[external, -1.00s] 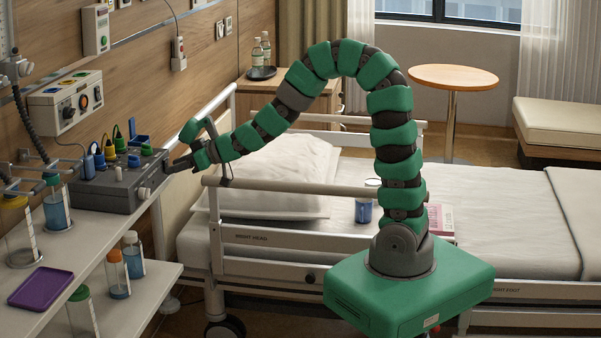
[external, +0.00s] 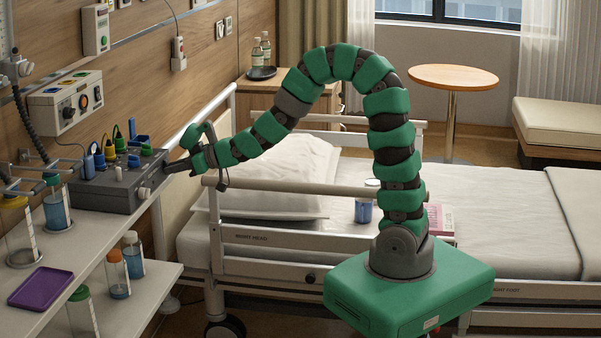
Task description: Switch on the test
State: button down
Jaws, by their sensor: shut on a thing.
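A dark grey test box (external: 112,192) stands on the shelf at the left, with coloured plugs and small knobs on its top. A round knob or switch (external: 143,192) shows on its front face. My gripper (external: 170,168) is at the box's upper right edge, its fingers pointing left. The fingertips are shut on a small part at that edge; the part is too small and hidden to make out.
The bed rail (external: 290,187) runs below my arm, in front of a pillow (external: 275,180). Bottles stand on the shelf, including a blue one (external: 56,205). A purple tray (external: 40,289) lies at the shelf's front. A wall panel (external: 66,103) hangs above the box.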

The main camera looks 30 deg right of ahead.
jog(key=shift+f+t+y+b, duration=0.3)
jog(key=shift+t+y+b, duration=0.1)
jog(key=shift+t+y, duration=0.3)
jog(key=c, duration=1.2)
grip_release()
jog(key=shift+c, duration=0.2)
jog(key=shift+b, duration=0.35)
